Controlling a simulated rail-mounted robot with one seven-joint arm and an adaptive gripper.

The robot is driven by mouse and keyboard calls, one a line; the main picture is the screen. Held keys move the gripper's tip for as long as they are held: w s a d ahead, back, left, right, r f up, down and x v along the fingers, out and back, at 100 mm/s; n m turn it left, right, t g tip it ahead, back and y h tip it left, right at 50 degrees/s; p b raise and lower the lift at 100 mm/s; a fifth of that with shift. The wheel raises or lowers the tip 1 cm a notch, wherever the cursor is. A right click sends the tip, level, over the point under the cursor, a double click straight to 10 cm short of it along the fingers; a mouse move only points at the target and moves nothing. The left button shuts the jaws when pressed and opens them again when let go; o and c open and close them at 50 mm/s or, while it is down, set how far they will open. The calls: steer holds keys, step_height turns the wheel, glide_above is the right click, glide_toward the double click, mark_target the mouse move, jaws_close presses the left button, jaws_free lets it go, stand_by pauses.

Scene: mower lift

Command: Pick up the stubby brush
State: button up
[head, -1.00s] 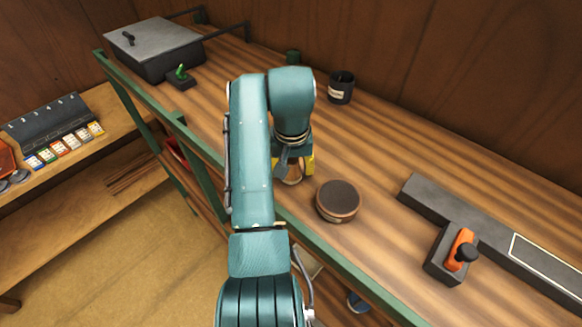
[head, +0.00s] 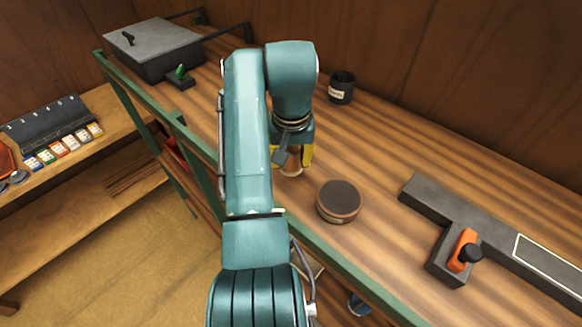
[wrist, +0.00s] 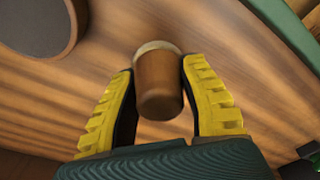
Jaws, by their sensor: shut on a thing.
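The stubby brush (wrist: 159,82) shows in the wrist view as a short brown wooden cylinder with a paler band at its far end. My gripper (wrist: 158,90) has its two yellow fingers on either side of it and is shut on it. In the head view my gripper (head: 292,160) hangs over the bench near its front rail. There only a pale part of the brush (head: 291,172) shows below the fingers; my arm and the fingers hide the rest. The wrist view shows bench surface around the brush; I cannot tell exactly how high it is held.
A round dark-topped tin (head: 338,201) stands just right of my gripper. A black labelled cup (head: 341,87) is behind it. A green rail (head: 340,268) edges the bench. A grey bar with an orange-handled block (head: 463,250) lies right. A grey box (head: 155,48) stands far left.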

mark_target(291, 148)
step_height(291, 148, up, 4)
steer(key=shift+f, duration=0.25)
steer(key=s+d+b, duration=0.1)
steer(key=b, duration=0.1)
steer(key=shift+s+d+b, duration=0.3)
steer(key=shift+d, duration=0.1)
steer(key=s+d+b, duration=0.1)
steer(key=s+d, duration=0.1)
steer(key=s+d+b, duration=0.2)
steer(key=s+d, duration=0.1)
steer(key=shift+d+f, duration=0.1)
steer(key=shift+d, duration=0.2)
steer(key=s+d+p, duration=0.5)
steer(key=shift+d+r, duration=0.15)
steer(key=shift+r, duration=0.2)
steer(key=shift+s+d+f, duration=0.1)
steer(key=shift+s+d, duration=0.2)
steer(key=shift+d, duration=0.05)
steer(key=o, duration=0.6)
steer(key=c, duration=0.6)
